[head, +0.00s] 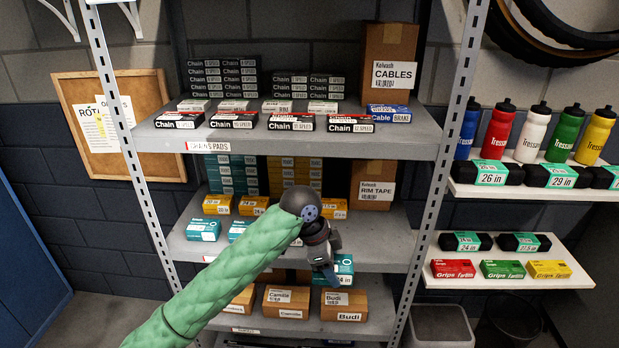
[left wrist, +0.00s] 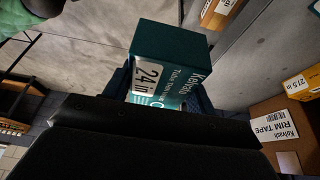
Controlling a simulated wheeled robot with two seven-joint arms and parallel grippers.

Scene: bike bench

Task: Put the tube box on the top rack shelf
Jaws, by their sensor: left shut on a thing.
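A teal tube box (left wrist: 172,62) marked "24 in" is held between the fingers of my left gripper (left wrist: 165,92) in the left wrist view. In the head view the left gripper (head: 328,272) points down in front of the rack, with part of the teal tube box (head: 345,266) showing beside it. It is at about the height of the middle shelf (head: 385,250), below the top rack shelf (head: 395,143). The gripper and arm hide part of the middle shelf. My right gripper is not in view.
The top shelf holds chain boxes (head: 292,122), a blue brake box (head: 389,113) and a cables carton (head: 391,62). Its front right part is bare. A rim tape carton (head: 374,185) stands on the middle shelf. Rack posts (head: 450,110) flank the shelves; cartons (head: 286,300) sit below.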

